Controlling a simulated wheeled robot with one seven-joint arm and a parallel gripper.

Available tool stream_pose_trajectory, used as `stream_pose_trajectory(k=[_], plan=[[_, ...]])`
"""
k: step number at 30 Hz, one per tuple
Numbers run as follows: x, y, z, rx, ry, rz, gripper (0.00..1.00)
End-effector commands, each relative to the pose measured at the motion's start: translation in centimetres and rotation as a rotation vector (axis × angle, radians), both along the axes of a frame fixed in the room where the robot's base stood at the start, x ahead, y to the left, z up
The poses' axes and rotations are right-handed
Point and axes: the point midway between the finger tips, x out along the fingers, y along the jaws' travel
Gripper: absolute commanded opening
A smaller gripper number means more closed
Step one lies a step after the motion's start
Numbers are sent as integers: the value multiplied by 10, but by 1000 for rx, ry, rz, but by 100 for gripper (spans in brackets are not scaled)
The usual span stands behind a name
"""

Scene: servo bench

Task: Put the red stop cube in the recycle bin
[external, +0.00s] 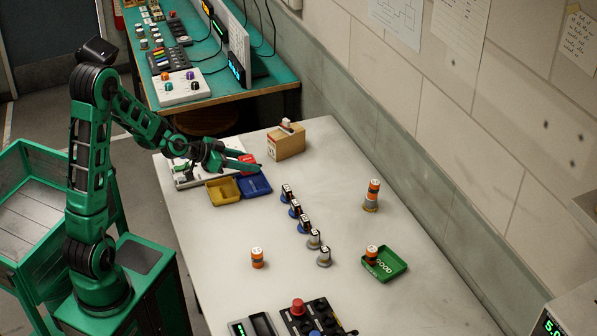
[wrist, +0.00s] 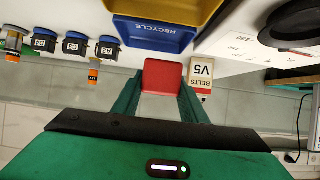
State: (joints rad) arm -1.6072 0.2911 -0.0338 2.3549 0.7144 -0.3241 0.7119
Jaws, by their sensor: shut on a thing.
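My gripper (external: 240,164) is shut on the red stop cube (wrist: 163,76), which sits between the two green fingers in the wrist view. The cube also shows as a red patch at the fingertips in the external view (external: 247,159). The blue recycle bin (external: 256,186), lettered RECYCLE, stands on the white table just below the gripper in the external picture. In the wrist view the bin (wrist: 150,36) lies above the cube in the picture, apart from it. The cube's exact height over the table is hard to tell.
A yellow bin (external: 223,192) stands left of the blue one. A cardboard box (external: 287,143) marked BELTS V5 is behind the gripper. Several servos (external: 305,224) stand in a row to the right. A green GOOD tray (external: 385,265) lies farther right.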

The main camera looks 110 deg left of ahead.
Motion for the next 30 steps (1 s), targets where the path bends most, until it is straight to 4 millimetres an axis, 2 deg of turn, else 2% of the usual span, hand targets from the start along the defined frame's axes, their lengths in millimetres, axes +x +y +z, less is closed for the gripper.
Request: stream_pose_trajectory(k=[3, 7, 18, 30], plan=[[15, -4, -9, 0, 0, -2, 16], [21, -5, -13, 1, 0, 0, 16], [20, -5, -52, -3, -1, 3, 16], [16, -4, -58, -6, 1, 9, 16]])
